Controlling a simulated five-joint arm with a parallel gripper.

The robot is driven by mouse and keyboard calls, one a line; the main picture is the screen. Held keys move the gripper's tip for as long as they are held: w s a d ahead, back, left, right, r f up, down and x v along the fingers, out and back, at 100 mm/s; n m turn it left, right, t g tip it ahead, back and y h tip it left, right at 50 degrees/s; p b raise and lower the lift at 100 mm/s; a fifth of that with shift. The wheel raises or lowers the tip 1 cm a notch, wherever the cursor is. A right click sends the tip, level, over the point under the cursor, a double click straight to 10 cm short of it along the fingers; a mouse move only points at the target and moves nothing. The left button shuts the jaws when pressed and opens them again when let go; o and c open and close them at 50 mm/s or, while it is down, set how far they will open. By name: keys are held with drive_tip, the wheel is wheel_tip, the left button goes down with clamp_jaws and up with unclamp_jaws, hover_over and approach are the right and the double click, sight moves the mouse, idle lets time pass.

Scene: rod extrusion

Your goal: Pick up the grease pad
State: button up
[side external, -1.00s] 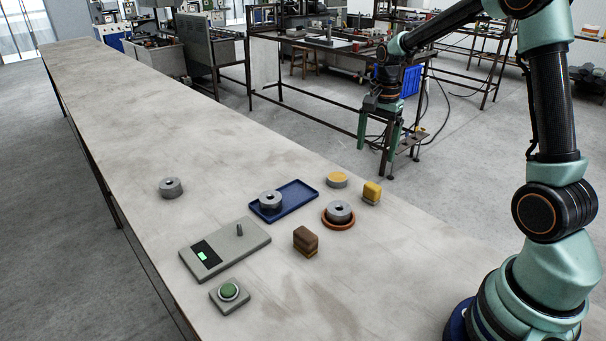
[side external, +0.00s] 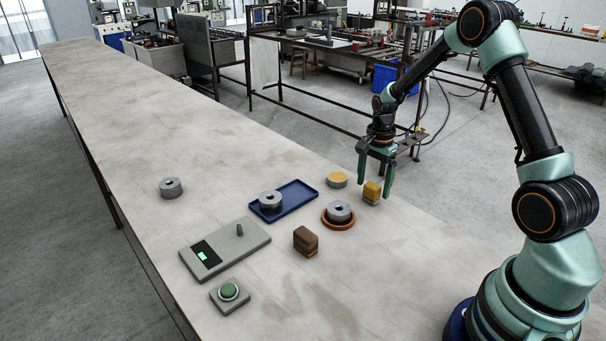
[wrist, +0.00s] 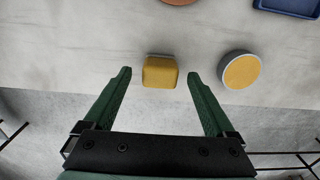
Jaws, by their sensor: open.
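A small yellow block (side external: 372,194) with rounded edges sits near the table's far edge. A low round piece with a yellow top and grey rim (side external: 337,180) lies to its left. The pictures do not show for certain which of these is the grease pad. My gripper (side external: 376,196) is open and points down at the block. In the wrist view the block (wrist: 160,73) lies between my green fingers (wrist: 160,75), with a gap on each side. The round yellow piece (wrist: 241,71) is outside the right finger. Fingertip height above the table is hard to tell.
A grey ring sits in an orange dish (side external: 339,226), close to the block. A blue tray (side external: 303,193) holds another ring. A brown block (side external: 305,239), a grey panel with a peg (side external: 227,252) and a green button (side external: 229,291) stand nearer.

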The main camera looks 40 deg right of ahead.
sight(373, 185)
drive_tip(key=shift+f, duration=1.5)
clamp_jaws()
drive_tip(key=shift+r, duration=0.1)
wheel_tip(373, 185, up, 20)
drive_tip(key=c, duration=0.9)
unclamp_jaws()
drive_tip(key=shift+c, duration=0.2)
drive_tip(key=c, duration=0.3)
